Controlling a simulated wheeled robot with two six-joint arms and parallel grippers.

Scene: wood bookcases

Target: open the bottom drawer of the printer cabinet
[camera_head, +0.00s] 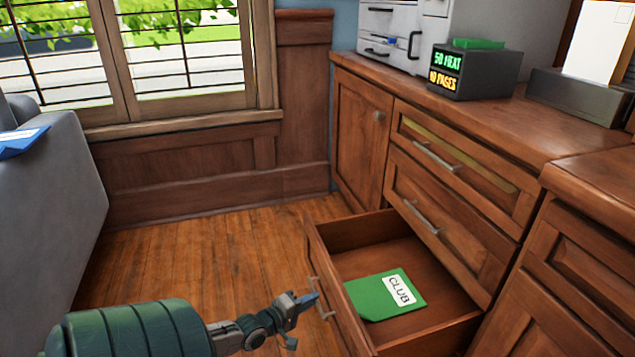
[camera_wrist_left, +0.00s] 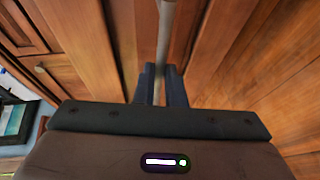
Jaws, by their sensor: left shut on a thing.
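The printer cabinet (camera_head: 361,150) is brown wood with two shut drawers above a pulled-out bottom drawer (camera_head: 425,341). A green card labelled CLUB (camera_head: 370,300) lies inside the bottom drawer. My left gripper (camera_head: 309,297) is at the bottom drawer's front, shut on its metal handle (camera_head: 324,305). In the left wrist view the handle bar (camera_wrist_left: 167,35) runs between the two fingers of my left gripper (camera_wrist_left: 161,84). My right gripper is in neither view.
On the cabinet top are a white printer (camera_head: 388,20), a dark box with lit lettering (camera_head: 480,75) and a dark tray (camera_head: 575,95). A grey armchair (camera_head: 50,190) stands at the left. Wood floor (camera_head: 190,255) is clear between them.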

